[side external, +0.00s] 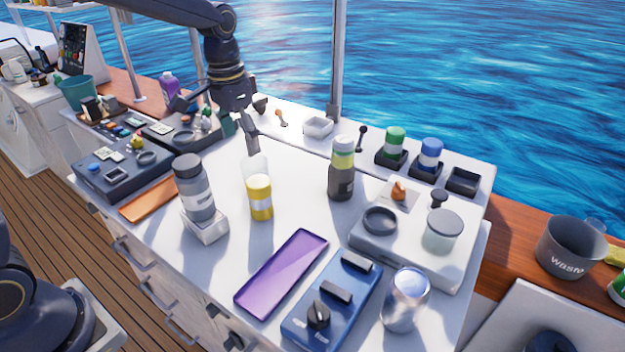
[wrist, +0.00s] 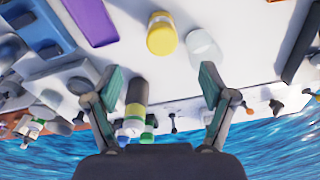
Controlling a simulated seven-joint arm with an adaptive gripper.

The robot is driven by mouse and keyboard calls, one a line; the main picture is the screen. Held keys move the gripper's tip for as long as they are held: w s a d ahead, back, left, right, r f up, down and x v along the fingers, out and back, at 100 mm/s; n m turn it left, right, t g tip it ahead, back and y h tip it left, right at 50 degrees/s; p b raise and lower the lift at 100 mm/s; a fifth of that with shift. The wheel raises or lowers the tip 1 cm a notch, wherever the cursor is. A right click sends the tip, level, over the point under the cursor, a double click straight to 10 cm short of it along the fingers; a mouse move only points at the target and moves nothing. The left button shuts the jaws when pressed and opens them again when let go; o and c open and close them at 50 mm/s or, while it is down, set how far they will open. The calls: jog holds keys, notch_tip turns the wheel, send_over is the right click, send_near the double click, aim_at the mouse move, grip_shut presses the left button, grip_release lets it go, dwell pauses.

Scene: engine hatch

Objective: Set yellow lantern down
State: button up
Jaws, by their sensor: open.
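A yellow cylinder with a pale band, which seems to be the yellow lantern (side external: 260,198), stands upright on the white counter (side external: 290,215). It also shows in the wrist view, as a yellow cylinder (wrist: 162,38) at the top centre. A clear glass cylinder (side external: 256,167) is right behind it, and shows beside it in the wrist view (wrist: 204,48). My gripper (side external: 225,125) is above the back of the counter, beyond the lantern. In the wrist view, my gripper's fingers (wrist: 160,80) are spread wide, with nothing held. The lantern is apart from them.
A dark bottle with a yellow-green band (side external: 342,170) stands right of the lantern. A grey bottle (side external: 194,188) sits in a white holder on the left. A purple tray (side external: 282,272) and blue control box (side external: 332,300) lie in front.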

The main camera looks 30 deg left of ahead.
jog(key=s+r+n+t, duration=0.1)
jog(key=s+r+t, duration=0.1)
jog(key=s, duration=0.8)
jog(key=s+r+n+t, duration=0.1)
jog(key=s+r, duration=0.3)
jog(key=s, duration=0.7)
jog(key=shift+s+a+t, duration=0.15)
jog(key=shift+a+t, duration=0.25)
jog(key=shift+t, duration=0.4)
jog(key=shift+s+f+n, duration=0.25)
jog(key=shift+s+n, duration=0.05)
jog(key=shift+s, duration=0.1)
jog(key=shift+c, duration=0.2)
